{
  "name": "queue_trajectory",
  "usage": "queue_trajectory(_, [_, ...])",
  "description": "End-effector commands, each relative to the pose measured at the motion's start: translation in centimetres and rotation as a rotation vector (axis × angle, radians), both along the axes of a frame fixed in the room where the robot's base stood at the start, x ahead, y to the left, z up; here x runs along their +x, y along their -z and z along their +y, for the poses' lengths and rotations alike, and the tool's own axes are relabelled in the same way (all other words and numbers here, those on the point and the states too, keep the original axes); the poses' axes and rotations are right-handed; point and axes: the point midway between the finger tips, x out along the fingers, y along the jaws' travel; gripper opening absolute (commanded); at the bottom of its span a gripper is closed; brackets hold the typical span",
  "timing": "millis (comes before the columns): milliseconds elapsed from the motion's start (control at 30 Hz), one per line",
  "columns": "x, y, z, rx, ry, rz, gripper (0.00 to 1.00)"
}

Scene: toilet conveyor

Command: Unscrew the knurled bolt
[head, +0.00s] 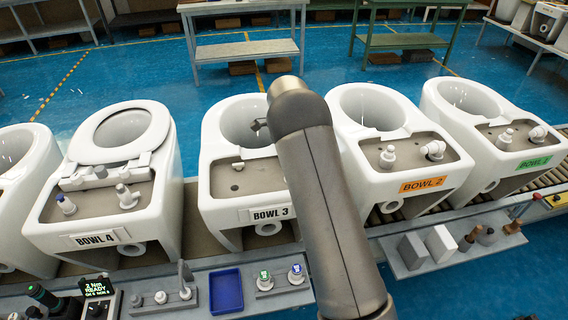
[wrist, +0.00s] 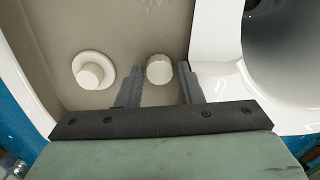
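In the wrist view, a short pale round bolt head (wrist: 159,69) stands on the beige deck (wrist: 120,30) of a toilet bowl. My gripper (wrist: 160,78) has one finger on each side of it, with narrow gaps showing, so it looks open around the bolt. Whether the bolt is knurled is too small to tell. A second pale knob on a round flange (wrist: 92,70) sits to the left of the gripper. In the head view, my arm reaches over Bowl 3 (head: 221,200) and hides the gripper and part of the deck.
Bowl 4 (head: 45,235), with a seat ring, stands left; Bowl 2 (head: 355,165) and another bowl (head: 470,140) stand right. In front are a blue tray (head: 227,291), two lit-top knobs and a torque display (head: 97,288). The white bowl rim (wrist: 215,55) is close right of the fingers.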

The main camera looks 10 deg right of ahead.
Motion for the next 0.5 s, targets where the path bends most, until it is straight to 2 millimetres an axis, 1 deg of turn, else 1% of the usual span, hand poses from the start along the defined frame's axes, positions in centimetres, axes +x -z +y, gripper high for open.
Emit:
queue_trajectory(33, [-0.18,0.56,0.06,0.0,-0.001,0.008,0.36])
queue_trajectory(67, [-0.19,0.59,0.06,0.0,-0.001,0.009,0.36])
queue_trajectory(100, [-0.21,0.63,0.06,0.0,-0.001,0.009,0.3])
queue_trajectory(200, [-0.28,0.72,0.08,0.001,-0.001,0.012,0.06])
queue_trajectory(433, [-0.41,0.92,0.08,0.0,-0.006,0.017,0.04])
queue_trajectory(500, [-0.43,1.03,0.08,0.0,-0.056,0.017,0.04])
